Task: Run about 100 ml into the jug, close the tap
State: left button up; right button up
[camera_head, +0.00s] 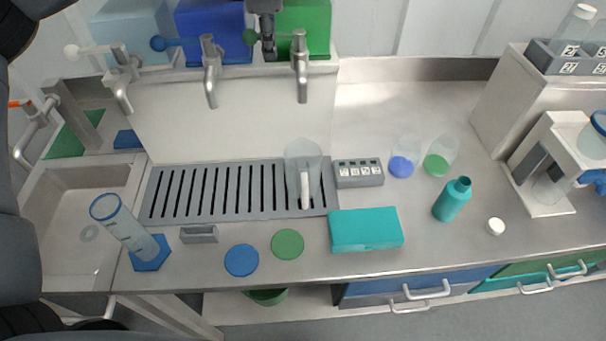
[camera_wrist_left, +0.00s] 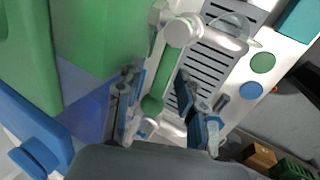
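A clear jug (camera_head: 303,160) with a pale handle stands on the slotted drip tray (camera_head: 230,212), below the spout of the right-hand tap (camera_head: 302,82). I cannot make out a stream or a liquid level in it. This tap's lever points left and ends in a green knob (camera_head: 250,37). My left gripper (camera_head: 268,48) is at this lever, in front of the green tank (camera_head: 312,25). In the left wrist view its fingers (camera_wrist_left: 158,85) stand apart on either side of the green lever (camera_wrist_left: 160,75), with gaps visible. My right gripper is not in view.
A grey button box (camera_head: 358,172), teal box (camera_head: 365,230) and teal bottle (camera_head: 452,199) stand to the right.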

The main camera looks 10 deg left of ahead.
pick_arm(q)
grip_shut()
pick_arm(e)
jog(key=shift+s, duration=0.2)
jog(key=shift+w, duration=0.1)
pick_arm(q)
jog(key=shift+s+d+f+n+b, duration=0.15)
jog(key=shift+s+n+b, duration=0.05)
jog(key=shift+n+b, duration=0.25)
jog(key=shift+s+d+n+g+y+b, duration=0.25)
jog(key=shift+s+n+y+b, duration=0.25)
jog(key=shift+n, duration=0.65)
jog(key=shift+s+d+n+g+y+b, duration=0.25)
jog(key=shift+s+n+y+b, duration=0.2)
jog(key=shift+n, duration=0.65)
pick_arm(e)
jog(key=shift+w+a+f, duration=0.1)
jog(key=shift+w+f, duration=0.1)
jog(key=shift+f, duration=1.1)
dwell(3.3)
